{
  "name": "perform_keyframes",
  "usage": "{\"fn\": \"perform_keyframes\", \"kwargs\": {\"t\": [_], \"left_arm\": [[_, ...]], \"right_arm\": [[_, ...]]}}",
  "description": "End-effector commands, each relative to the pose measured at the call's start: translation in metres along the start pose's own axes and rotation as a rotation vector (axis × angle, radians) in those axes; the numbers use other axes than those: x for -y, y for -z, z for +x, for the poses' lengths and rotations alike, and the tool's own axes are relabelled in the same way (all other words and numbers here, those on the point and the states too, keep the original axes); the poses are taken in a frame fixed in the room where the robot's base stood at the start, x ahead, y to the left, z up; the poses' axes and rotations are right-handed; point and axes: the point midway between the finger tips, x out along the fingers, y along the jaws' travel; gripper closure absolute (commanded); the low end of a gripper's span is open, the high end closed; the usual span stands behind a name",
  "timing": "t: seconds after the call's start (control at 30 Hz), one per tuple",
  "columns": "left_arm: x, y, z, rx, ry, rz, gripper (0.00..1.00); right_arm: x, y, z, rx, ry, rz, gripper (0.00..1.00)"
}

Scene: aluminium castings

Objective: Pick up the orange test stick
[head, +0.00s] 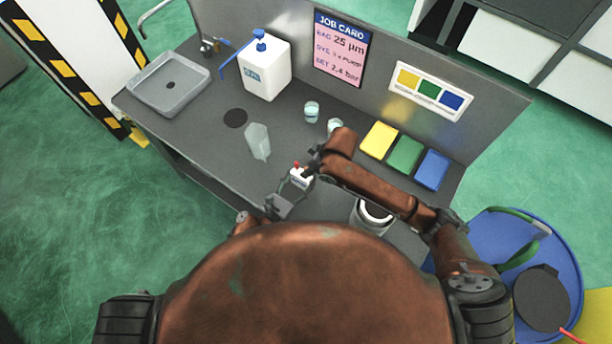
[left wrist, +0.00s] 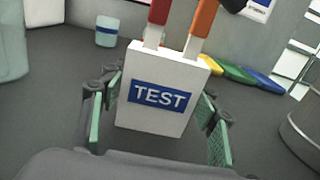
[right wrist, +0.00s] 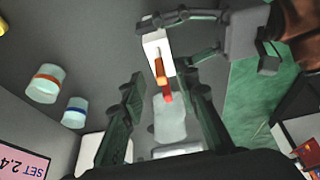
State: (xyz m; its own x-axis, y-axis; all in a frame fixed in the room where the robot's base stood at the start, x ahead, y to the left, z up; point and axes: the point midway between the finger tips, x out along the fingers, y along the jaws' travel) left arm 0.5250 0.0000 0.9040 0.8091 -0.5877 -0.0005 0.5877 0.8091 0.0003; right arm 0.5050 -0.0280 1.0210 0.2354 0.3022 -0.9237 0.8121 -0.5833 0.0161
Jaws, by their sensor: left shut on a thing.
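The white TEST holder (left wrist: 150,112) stands upright between the green pads of my left gripper (left wrist: 158,130), which is shut on it. An orange stick (left wrist: 201,25) and a red stick (left wrist: 157,22) rise from its top. In the right wrist view the orange stick (right wrist: 160,72) and red stick (right wrist: 167,97) point towards my camera. My right gripper (right wrist: 165,88) is open, its fingers on either side of the sticks' line of sight, holding nothing. In the head view the holder (head: 300,180) is over the bench's front part, with my right gripper (head: 317,160) close above right.
A clear bottle (head: 257,141), two small cups (head: 312,111) and a white pump jug (head: 265,68) stand on the bench beyond. Yellow, green and blue pads (head: 405,154) lie to the right. A round canister (head: 372,215) stands near the right front.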

Motion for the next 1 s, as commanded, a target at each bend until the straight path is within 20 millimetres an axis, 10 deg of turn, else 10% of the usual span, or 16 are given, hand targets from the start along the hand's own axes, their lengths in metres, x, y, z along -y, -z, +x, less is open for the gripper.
{"fn": "perform_keyframes", "kwargs": {"t": [0.53,1.0], "left_arm": [[0.0,0.0,0.0,0.001,0.0,0.0,0.68],[0.0,0.0,0.0,0.0,0.0,0.0,0.68]], "right_arm": [[0.003,-0.001,0.038,-0.001,0.001,0.0,0.72],[0.003,-0.001,0.037,0.0,0.001,0.0,1.0]]}}
